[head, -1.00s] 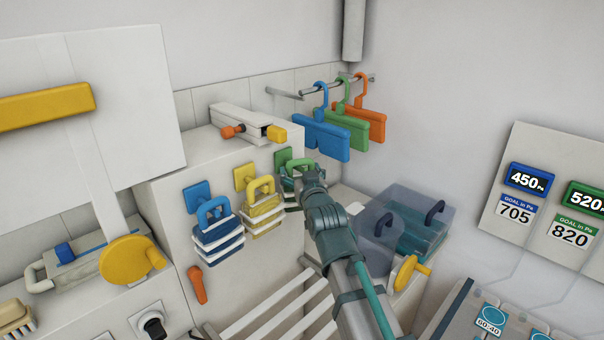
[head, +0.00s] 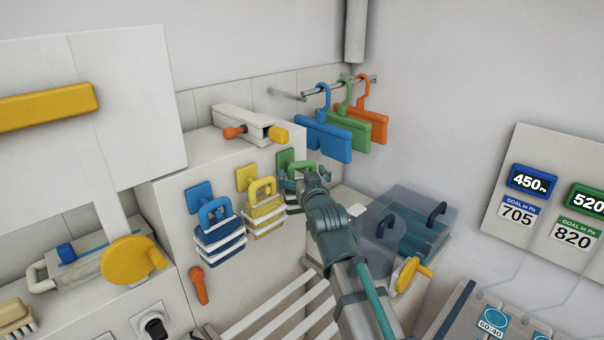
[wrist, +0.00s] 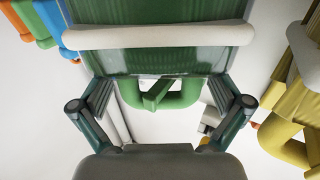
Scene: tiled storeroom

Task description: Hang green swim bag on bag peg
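The green swim bag (head: 293,201) hangs against the front face of the white cabinet, partly hidden by my gripper. In the wrist view its green body with a white band (wrist: 165,60) fills the top. Its green handle (wrist: 185,98) loops below, and a green peg (wrist: 156,95) appears to pass through the loop. The peg's green plate (head: 283,160) shows on the cabinet in the head view. My gripper (wrist: 160,85) is open, its fingers spread on either side of the handle, with clear gaps to it.
A yellow bag (head: 263,222) and a blue bag (head: 220,240) hang close on the left. Blue, green and orange hanging pieces (head: 322,138) are on a wall rail behind. A clear bin (head: 420,220) stands at right. A slatted bench (head: 280,308) lies below.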

